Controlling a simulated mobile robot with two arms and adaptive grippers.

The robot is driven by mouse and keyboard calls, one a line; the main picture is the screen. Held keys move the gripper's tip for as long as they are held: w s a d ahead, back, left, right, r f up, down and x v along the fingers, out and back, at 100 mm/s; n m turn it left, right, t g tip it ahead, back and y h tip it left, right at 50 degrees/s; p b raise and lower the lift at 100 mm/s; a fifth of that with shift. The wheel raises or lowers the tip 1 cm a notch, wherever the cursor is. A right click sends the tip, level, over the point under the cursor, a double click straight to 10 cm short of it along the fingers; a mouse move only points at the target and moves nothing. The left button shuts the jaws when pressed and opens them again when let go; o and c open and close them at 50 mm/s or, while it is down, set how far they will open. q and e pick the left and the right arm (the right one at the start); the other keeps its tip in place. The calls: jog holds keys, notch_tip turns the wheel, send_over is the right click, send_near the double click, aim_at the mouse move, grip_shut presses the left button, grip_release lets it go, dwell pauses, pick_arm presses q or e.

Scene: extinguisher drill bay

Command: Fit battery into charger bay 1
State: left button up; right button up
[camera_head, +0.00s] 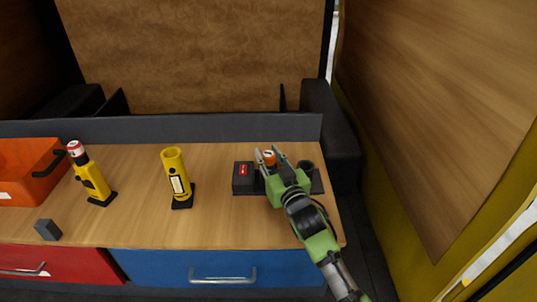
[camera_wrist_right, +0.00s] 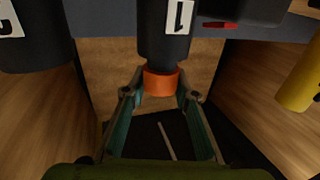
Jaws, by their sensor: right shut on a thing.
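The charger (camera_head: 243,185) is a dark unit at the right of the workbench, with a red label on its left block. Its bay 1 (camera_wrist_right: 163,45) is a dark cup marked "1" in the right wrist view. An orange battery end (camera_head: 270,158) shows at that cup's mouth, also in the right wrist view (camera_wrist_right: 160,82). The rest of the battery is hidden, and I cannot tell how deep it sits. My right gripper (camera_head: 269,154) is shut on the orange end. Another dark cup (camera_head: 306,166) stands right of it. My left gripper is out of view.
A yellow holder (camera_head: 174,170) with an open top stands mid-bench. A yellow unit (camera_head: 94,180) with a red and white top stands further left. An orange bin (camera_head: 25,180) and a small grey block (camera_head: 48,229) are at the left. Bare wood lies between holder and charger.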

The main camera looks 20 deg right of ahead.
jog(key=shift+f+b, duration=0.35)
jog(key=shift+f, duration=0.3)
jog(key=o, duration=1.3)
jog(key=shift+c, duration=0.2)
jog(key=shift+s, duration=0.1)
jog(key=s, duration=1.2)
jog(key=shift+d, duration=0.3)
jog(key=shift+w, duration=0.1)
